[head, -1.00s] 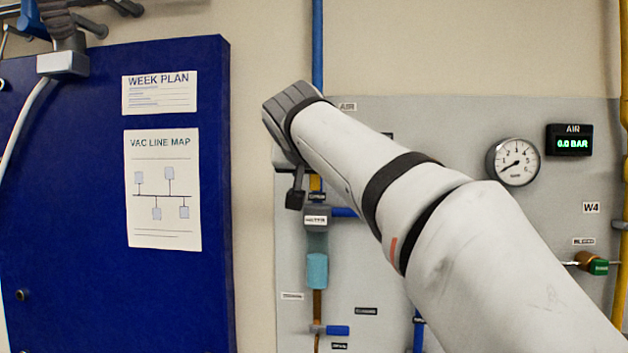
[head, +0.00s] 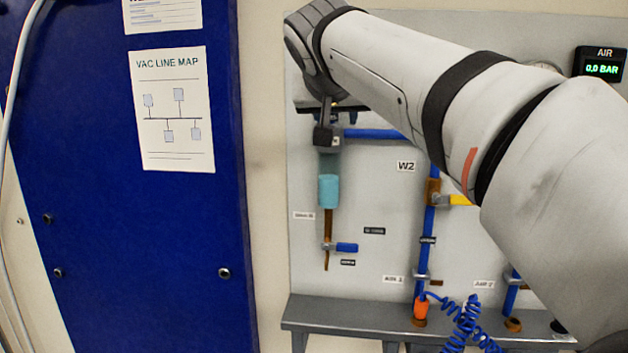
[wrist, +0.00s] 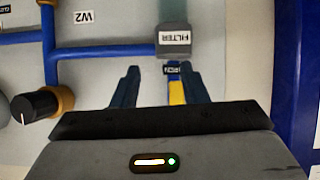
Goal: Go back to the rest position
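My arm reaches across the head view from the lower right to the panel's upper left. My gripper (wrist: 159,87) shows in the wrist view with its two dark fingers apart and nothing held between them. The filter block (wrist: 173,40) is beyond the fingertips, on the blue pipe. A yellow handle (wrist: 177,93) shows behind the right finger gap; I cannot tell its distance. In the head view my gripper is small and dark, partly hidden by the wrist, in front of the panel's upper left.
A grey panel (head: 380,270) carries a turquoise filter bowl (head: 329,185), a blue pipe (head: 375,134) and a yellow valve handle (head: 460,200). A grey ledge (head: 345,314) runs below with a coiled blue hose (head: 466,322). A blue door (head: 130,240) stands left. The wrist view shows a black knob (wrist: 35,105).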

